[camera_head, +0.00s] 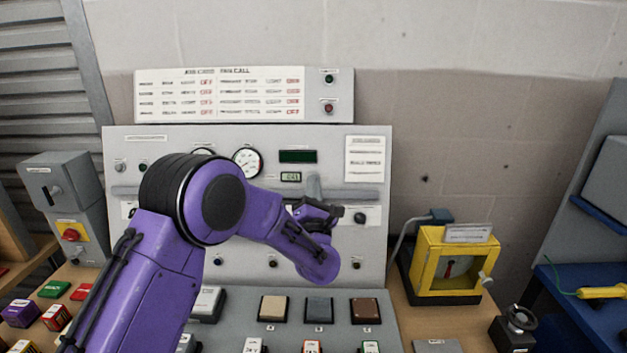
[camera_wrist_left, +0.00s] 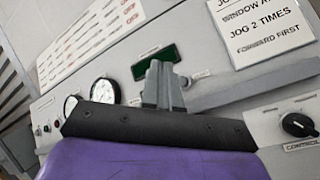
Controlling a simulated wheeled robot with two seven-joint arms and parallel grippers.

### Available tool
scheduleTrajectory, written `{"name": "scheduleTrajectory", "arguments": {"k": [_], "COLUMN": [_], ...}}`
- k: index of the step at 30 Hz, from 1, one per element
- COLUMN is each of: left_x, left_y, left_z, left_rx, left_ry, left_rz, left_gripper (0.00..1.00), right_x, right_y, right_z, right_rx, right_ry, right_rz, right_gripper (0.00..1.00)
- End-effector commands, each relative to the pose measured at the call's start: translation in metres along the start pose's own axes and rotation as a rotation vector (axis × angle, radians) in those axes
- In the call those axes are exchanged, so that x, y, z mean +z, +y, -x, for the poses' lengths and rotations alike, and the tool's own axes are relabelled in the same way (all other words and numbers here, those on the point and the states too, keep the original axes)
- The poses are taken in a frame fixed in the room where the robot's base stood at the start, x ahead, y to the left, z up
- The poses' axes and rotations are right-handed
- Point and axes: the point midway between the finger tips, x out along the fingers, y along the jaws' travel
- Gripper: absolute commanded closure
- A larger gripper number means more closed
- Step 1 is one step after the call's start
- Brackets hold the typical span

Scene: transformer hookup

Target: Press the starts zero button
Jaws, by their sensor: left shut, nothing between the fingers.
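I cannot pick out a label reading starts zero in either view. My right gripper is not in view.
A ledge (camera_head: 362,195) crosses the panel, with a dark knob (camera_head: 360,217) below it. Square buttons (camera_head: 319,309) sit on the sloped desk in front. A yellow box (camera_head: 455,262) stands at right. Labelled blocks (camera_head: 55,317) lie at left.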

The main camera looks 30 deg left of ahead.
Motion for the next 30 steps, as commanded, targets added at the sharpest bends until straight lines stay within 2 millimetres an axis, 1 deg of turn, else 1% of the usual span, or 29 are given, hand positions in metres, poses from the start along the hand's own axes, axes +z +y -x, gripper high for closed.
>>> {"name": "scheduleTrajectory", "arguments": {"k": [1,5,6,9,12,18,30], "left_x": [-0.006,-0.016,-0.02,-0.025,-0.028,-0.028,-0.028], "left_y": [-0.006,-0.017,-0.02,-0.027,-0.03,-0.03,-0.03], "left_z": [-0.005,-0.019,-0.021,-0.029,-0.035,-0.04,-0.04], "left_rx": [0.001,0.001,0.001,0.0,0.0,0.0,0.0], "left_ry": [0.002,0.001,0.001,0.001,0.0,0.0,0.0], "left_rz": [0.0,-0.001,0.0,0.001,0.0,0.0,0.0], "left_gripper": [1.0,1.0,1.0,1.0,1.0,1.0,1.0], "right_x": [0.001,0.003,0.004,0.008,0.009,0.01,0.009], "right_y": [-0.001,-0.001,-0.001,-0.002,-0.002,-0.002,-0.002], "right_z": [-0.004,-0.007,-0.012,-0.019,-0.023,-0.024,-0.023], "right_rx": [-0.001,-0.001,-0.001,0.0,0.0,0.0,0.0], "right_ry": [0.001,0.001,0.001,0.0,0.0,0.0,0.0], "right_rz": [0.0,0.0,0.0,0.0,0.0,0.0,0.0], "right_gripper": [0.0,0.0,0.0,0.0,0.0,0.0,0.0]}}
